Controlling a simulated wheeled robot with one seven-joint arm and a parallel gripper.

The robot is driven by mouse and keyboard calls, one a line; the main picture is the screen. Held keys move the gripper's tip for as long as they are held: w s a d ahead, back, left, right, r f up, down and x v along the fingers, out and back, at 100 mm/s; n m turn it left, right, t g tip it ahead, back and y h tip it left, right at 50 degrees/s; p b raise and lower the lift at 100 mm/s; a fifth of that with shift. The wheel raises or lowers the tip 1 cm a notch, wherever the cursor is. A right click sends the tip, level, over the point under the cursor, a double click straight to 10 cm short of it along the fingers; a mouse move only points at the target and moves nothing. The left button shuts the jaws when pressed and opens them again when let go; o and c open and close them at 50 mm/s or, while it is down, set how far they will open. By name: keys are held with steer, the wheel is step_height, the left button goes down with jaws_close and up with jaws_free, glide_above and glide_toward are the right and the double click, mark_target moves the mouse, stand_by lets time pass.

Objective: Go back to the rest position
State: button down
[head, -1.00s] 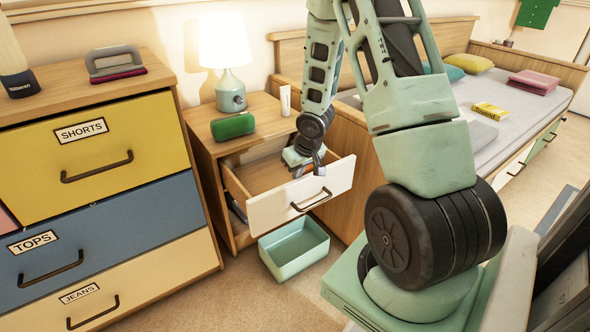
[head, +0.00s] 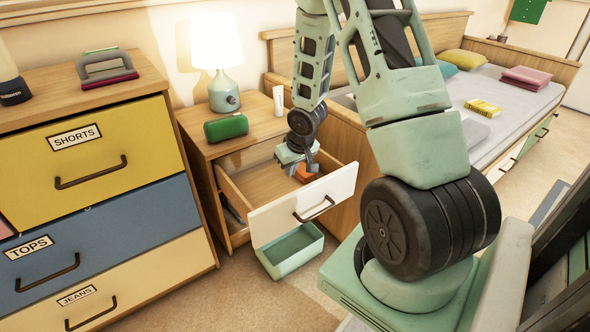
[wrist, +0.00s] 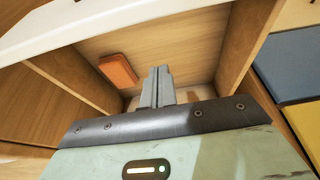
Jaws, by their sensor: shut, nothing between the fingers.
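My gripper (head: 312,166) is shut and empty, just above the open nightstand drawer in the head view. Its closed fingers (wrist: 157,86) also show over the drawer interior in the wrist view. The nightstand drawer (head: 303,207) is pulled out, with a white front and a dark handle. A small orange-brown item (head: 305,173) lies in the drawer beside my fingers; it also shows left of the fingers in the wrist view (wrist: 118,70).
The nightstand top (head: 250,143) holds a lit lamp (head: 222,95), a green case (head: 226,127) and a white tube (head: 278,100). A green bin (head: 290,250) stands on the floor under the drawer. A labelled dresser (head: 90,180) is left, a bed (head: 500,120) right.

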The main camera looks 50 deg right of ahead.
steer(key=p+v, duration=0.3)
steer(key=v, duration=0.5)
steer(key=shift+a+r, duration=0.1)
steer(key=shift+a, duration=0.05)
steer(key=s+a+r+n+g, duration=0.1)
steer(key=a+r+n, duration=0.25)
steer(key=a, duration=0.85)
steer(key=s+a+r+n, duration=0.15)
steer(key=a+r, duration=0.35)
steer(key=a, duration=0.6)
steer(key=s+a+r+n+g+y, duration=0.1)
steer(key=s+a+r+n+g, duration=0.3)
steer(key=s+a, duration=1.1)
step_height(320, 180, up, 25)
steer(key=s+d+n+t+p, duration=0.1)
steer(key=p, duration=2.2)
steer(key=shift+s+p, duration=0.25)
steer(key=shift+p, duration=0.1)
